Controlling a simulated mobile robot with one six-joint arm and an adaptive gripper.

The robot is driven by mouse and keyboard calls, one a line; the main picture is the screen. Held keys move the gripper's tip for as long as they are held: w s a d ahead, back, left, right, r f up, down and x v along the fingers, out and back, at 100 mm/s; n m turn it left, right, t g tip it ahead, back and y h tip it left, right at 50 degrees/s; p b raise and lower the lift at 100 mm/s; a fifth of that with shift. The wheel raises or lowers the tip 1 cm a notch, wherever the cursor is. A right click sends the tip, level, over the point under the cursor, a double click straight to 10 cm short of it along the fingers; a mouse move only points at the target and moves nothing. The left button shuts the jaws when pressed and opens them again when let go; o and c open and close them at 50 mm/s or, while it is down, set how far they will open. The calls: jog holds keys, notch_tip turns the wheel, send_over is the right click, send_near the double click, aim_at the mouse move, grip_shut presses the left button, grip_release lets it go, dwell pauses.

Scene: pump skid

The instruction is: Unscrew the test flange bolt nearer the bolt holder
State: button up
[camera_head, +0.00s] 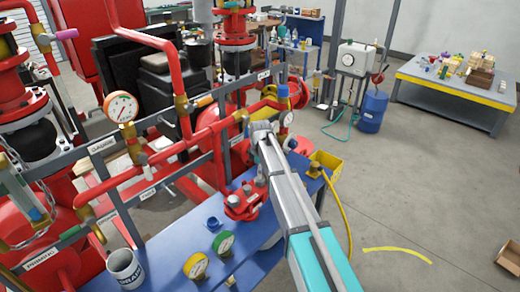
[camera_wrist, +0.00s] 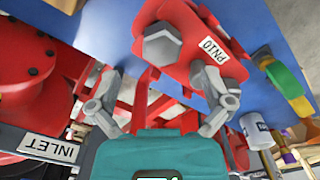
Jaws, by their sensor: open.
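The red test flange (camera_head: 243,207) stands on the blue bench, with small grey bolt heads on top. In the wrist view its red plate (camera_wrist: 190,18) carries a PN10 label, and a large grey hex bolt head (camera_wrist: 160,44) shows clearly. My gripper (camera_wrist: 160,78) is open and empty. Its two grey fingers are spread to either side, and the bolt head lies between and beyond the fingertips, apart from them. In the head view my gripper (camera_head: 262,128) is partly hidden by my arm. I cannot tell which thing is the bolt holder.
The blue bench (camera_head: 160,255) carries a mug (camera_head: 125,268), yellow and green round pieces (camera_head: 196,265) and a blue ring (camera_head: 213,223). Red pipes and a grey rail (camera_head: 175,150) stand close on the left. A yellow box (camera_head: 326,165) is beyond. Floor at right is mostly clear.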

notch_tip(320, 180, up, 8)
jog(key=p, duration=0.7)
jog(key=shift+p, duration=0.3)
jog(key=shift+r, duration=0.1)
dwell(0.4)
